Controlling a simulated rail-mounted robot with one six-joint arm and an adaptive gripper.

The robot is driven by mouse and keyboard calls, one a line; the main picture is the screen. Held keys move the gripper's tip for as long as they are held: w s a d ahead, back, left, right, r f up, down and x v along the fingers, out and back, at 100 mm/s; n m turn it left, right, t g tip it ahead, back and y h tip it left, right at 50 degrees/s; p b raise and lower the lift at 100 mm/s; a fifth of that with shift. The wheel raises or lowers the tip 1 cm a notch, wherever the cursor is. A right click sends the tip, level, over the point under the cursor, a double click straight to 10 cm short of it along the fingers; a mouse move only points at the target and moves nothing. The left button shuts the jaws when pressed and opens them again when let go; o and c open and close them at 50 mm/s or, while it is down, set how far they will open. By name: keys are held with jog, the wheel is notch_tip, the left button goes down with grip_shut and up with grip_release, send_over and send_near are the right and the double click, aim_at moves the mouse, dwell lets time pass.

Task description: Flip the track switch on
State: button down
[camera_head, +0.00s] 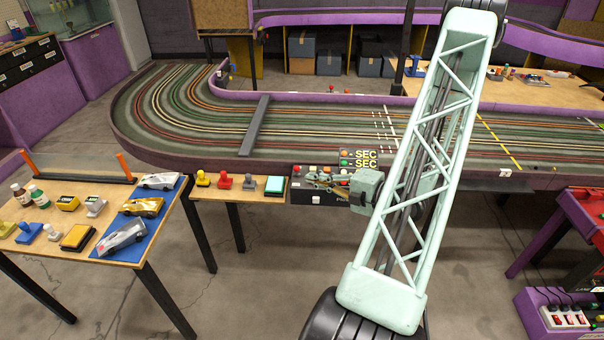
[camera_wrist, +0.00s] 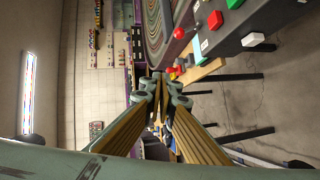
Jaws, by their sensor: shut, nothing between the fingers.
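A dark control box (camera_head: 297,197) stands at the near edge of the slot track, with small coloured buttons, a pale label and partly hidden lettering on its front. In the wrist view the box (camera_wrist: 225,42) is at the upper right, with red, green and white buttons. I cannot tell which control is the track switch; my gripper and arm hide part of the box. My gripper (camera_head: 318,179) is shut and empty, in front of the box in the head view. In the wrist view its fingertips (camera_wrist: 158,88) are together, left of and apart from the box.
A narrow wooden table (camera_head: 233,196) left of the box carries yellow, red and grey controllers. A larger table (camera_head: 122,192) at left holds model cars. The slot track (camera_head: 310,123) runs behind. A power strip (camera_head: 565,317) with red switches sits at lower right.

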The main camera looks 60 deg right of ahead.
jog(key=shift+s+d+f+m+h, duration=0.35)
jog(key=shift+s+d+f+m, duration=0.1)
jog(key=shift+s+f+m, duration=0.25)
jog(key=shift+s+d+f+m+h, duration=0.35)
jog(key=shift+s+d+f+m, duration=0.15)
jog(key=shift+s+m, duration=0.25)
jog(key=shift+w, duration=0.15)
jog(key=b, duration=0.2)
send_near(297, 171)
jog(key=shift+w+a+r, duration=0.55)
jog(key=shift+w+a, duration=1)
jog(key=shift+w, duration=0.55)
jog(key=shift+w+d+f, duration=0.35)
jog(key=shift+w+d, duration=0.3)
jog(key=shift+d, duration=0.15)
jog(key=shift+w+d+f, duration=0.3)
jog(key=shift+w+d, duration=0.3)
jog(key=shift+d, duration=0.2)
jog(key=shift+w+r+p, duration=0.1)
jog(key=shift+r+p, duration=0.1)
jog(key=shift+p, duration=0.15)
